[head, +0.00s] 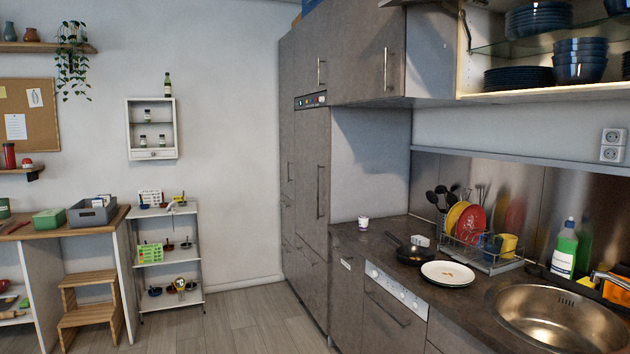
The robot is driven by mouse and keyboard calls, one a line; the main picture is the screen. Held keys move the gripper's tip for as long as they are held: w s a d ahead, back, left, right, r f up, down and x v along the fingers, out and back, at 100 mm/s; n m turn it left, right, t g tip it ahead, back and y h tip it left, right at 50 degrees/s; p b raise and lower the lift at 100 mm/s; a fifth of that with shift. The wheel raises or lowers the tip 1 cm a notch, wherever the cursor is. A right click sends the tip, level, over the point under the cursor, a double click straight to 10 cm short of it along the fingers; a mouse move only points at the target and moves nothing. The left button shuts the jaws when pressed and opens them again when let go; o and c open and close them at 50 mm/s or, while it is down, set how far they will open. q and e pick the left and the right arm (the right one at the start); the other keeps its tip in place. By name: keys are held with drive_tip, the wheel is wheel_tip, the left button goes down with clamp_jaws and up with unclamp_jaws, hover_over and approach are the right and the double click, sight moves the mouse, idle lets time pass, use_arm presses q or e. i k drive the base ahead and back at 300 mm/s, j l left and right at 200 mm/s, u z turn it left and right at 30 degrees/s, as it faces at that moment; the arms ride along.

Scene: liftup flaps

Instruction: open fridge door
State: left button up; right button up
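A tall grey built-in unit stands in the middle of the head view, with a small control panel (311,100) near its top. Below that panel is a tall flat door, which looks like the fridge door (311,165). It is closed, flush with the cabinet front. A long vertical bar handle (321,192) sits on its right side. The door is seen at a steep angle from the right. Neither of my grippers shows in this view.
A counter (385,240) with a pan (412,254), plate (447,273), dish rack and sink (560,318) runs along the right. An open upper cabinet (470,70) juts out above it. Wooden floor (240,325) left of the unit is clear. Steps (90,310) stand further left.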

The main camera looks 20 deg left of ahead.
sight(312, 127)
drive_tip(key=i+j+z, duration=0.1)
drive_tip(key=i+j, duration=0.25)
drive_tip(key=i+j+z, duration=0.1)
drive_tip(key=i+j, duration=0.6)
drive_tip(key=j, duration=0.25)
drive_tip(key=i+j+z, duration=0.15)
drive_tip(key=i+j, duration=0.2)
drive_tip(key=j, duration=0.15)
